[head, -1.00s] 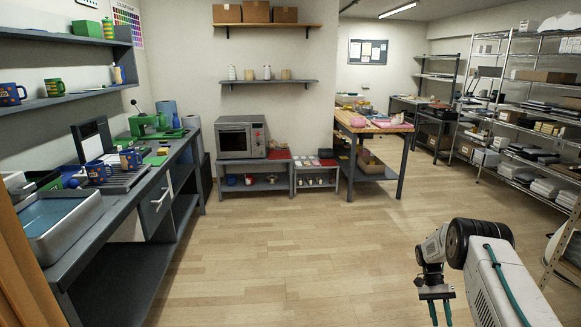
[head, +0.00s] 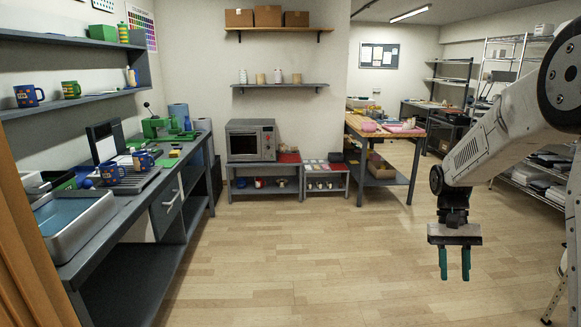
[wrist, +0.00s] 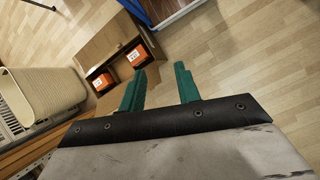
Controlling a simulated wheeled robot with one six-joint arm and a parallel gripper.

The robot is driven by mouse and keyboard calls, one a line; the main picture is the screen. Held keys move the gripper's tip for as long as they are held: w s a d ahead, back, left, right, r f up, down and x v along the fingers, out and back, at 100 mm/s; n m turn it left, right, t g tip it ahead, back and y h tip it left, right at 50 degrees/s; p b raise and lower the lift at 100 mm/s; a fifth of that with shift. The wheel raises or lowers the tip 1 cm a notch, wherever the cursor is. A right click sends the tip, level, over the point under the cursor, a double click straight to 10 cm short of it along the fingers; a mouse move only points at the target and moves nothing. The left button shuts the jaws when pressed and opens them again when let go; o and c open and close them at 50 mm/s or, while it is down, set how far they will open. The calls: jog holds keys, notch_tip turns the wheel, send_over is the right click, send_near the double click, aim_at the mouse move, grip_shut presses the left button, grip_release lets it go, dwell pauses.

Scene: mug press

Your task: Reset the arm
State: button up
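My gripper (head: 455,264) hangs at the lower right of the head view, pointing down above the floor. Its two green fingers are apart with nothing between them. In the wrist view the same fingers (wrist: 161,88) are spread open and empty. My arm comes in from the upper right of the head view and bends down to the gripper.
A workbench (head: 150,204) with blue mugs (head: 143,160) and a green press (head: 160,128) runs along the left. A microwave (head: 251,140) stands at the back wall. The wooden floor in the middle is clear. The wrist view shows an open cardboard box (wrist: 105,45).

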jog(key=s+a+r+n+t, duration=0.1)
jog(key=s+a+r, duration=0.3)
jog(key=s, duration=0.5)
jog(key=s+a+r+n+t, duration=0.1)
jog(key=s+a+r+t, duration=0.2)
jog(key=s, duration=0.6)
jog(key=s+a+r+n+t, duration=0.1)
jog(key=s+a+r+t, duration=0.2)
jog(key=s+r, duration=0.3)
jog(key=s+a, duration=0.1)
jog(key=s, duration=0.2)
jog(key=shift+a+r+n, duration=0.25)
jog(key=shift+a+n, duration=0.05)
jog(key=shift+n, duration=0.1)
